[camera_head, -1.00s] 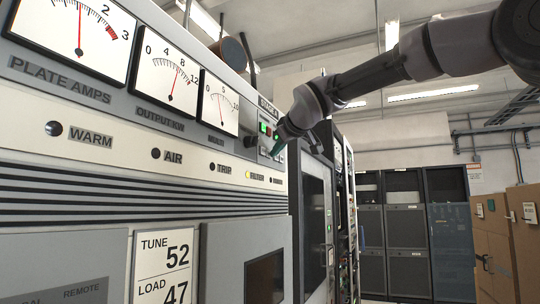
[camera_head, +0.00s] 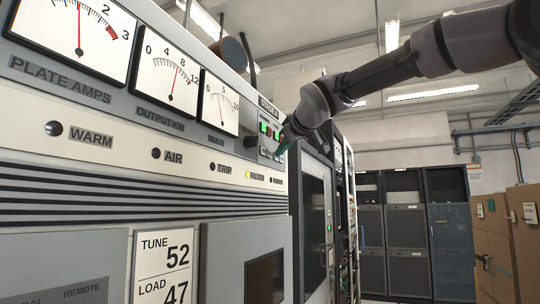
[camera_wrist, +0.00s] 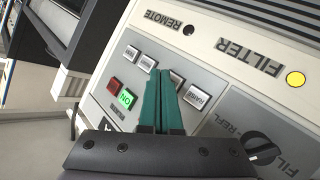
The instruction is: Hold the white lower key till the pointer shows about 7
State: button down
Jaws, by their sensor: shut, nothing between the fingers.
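My gripper (camera_wrist: 163,100) has its green fingers shut, with nothing between them. In the wrist view its tips cover part of a white key (camera_wrist: 177,77), whose label I cannot read. A white key marked RAISE (camera_wrist: 197,97) sits beside it, to the right of the fingers. In the head view my gripper (camera_head: 282,147) is at the panel's right end; contact is hard to tell. The OUTPUT KW meter (camera_head: 166,72) shows its red pointer a little below 8.
Two more white keys (camera_wrist: 138,57) lie left of the fingers, and a red button (camera_wrist: 114,84) and a lit green button (camera_wrist: 126,97) lie below them. A black knob (camera_wrist: 257,148) is at lower right. The FILTER lamp (camera_wrist: 295,78) glows yellow.

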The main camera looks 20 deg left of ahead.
jog(key=shift+s+d, duration=0.2)
jog(key=shift+d, duration=2.25)
jog(key=d+f+m+g+h, duration=0.1)
jog(key=d+f+m+h, duration=0.3)
jog(key=d, duration=1)
jog(key=d+f+m+h, duration=0.1)
jog(key=d+f+m, duration=0.5)
jog(key=d, duration=0.8)
jog(key=s+d+f+m+g+h, duration=0.2)
jog(key=s+d+f+m, duration=0.6)
jog(key=s+d+f, duration=0.8)
jog(key=shift+s+f+g+h, duration=0.4)
jog(key=shift+s+f, duration=0.4)
jog(key=shift+f, duration=0.15)
